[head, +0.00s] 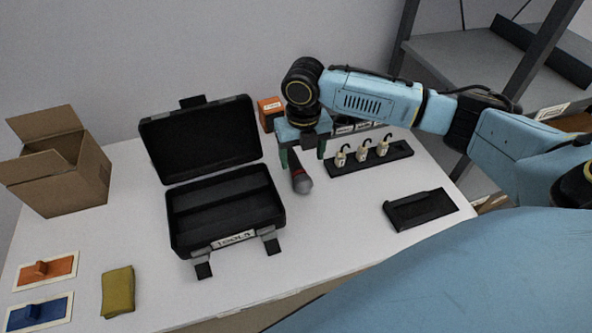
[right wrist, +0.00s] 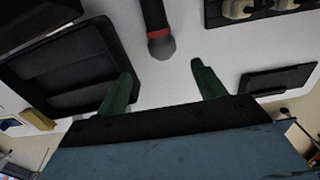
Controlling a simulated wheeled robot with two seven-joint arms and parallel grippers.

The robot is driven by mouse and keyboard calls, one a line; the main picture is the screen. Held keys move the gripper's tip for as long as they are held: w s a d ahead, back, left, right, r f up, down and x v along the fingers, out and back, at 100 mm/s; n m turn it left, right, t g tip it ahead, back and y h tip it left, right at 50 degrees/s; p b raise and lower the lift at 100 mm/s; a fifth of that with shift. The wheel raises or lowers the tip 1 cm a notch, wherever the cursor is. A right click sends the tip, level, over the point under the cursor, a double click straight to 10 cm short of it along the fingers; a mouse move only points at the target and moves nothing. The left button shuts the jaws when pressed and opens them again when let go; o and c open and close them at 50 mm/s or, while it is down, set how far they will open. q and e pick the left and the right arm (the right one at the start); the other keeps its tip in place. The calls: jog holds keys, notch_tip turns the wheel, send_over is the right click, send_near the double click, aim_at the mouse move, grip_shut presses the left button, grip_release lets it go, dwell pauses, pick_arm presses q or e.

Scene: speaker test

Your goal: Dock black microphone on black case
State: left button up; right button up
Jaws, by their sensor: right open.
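The black microphone (head: 301,180) has a grey head and a red ring. It lies on the white table, just right of the black case. In the right wrist view the microphone (right wrist: 158,30) shows beyond the fingertips, with its head towards me. The black case (head: 228,208) stands open, its lid tilted up at the back and its inside empty. The case also shows at the left in the right wrist view (right wrist: 70,62). My right gripper (head: 305,160) is open, pointing down over the microphone's handle, with green fingers apart and nothing between them. My left gripper is out of view.
A black rack (head: 398,156) with several cream pieces and a black tray (head: 420,221) lie to the right. An orange box (head: 269,112) stands behind. A cardboard box (head: 78,186), an olive cloth (head: 117,291) and orange and blue blocks are at the left. The front middle table is clear.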

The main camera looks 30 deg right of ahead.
aim_at(303, 179)
notch_tip(303, 179, down, 3)
jog(key=shift+r, duration=0.15)
jog(key=shift+f, duration=0.4)
jog(key=shift+f+b, duration=0.3)
jog(key=shift+b, duration=0.05)
jog(key=f, duration=0.2)
jog(key=f+b, duration=0.1)
jog(key=shift+s+d+f, duration=0.15)
jog(key=shift+s+f, duration=0.05)
jog(key=shift+f, duration=0.5)
jog(key=shift+c, duration=1.9)
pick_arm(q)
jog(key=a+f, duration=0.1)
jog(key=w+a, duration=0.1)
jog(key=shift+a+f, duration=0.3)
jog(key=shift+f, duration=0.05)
pick_arm(e)
jog(key=shift+w+r, duration=0.1)
jog(key=shift+r, duration=0.05)
jog(key=c, duration=0.9)
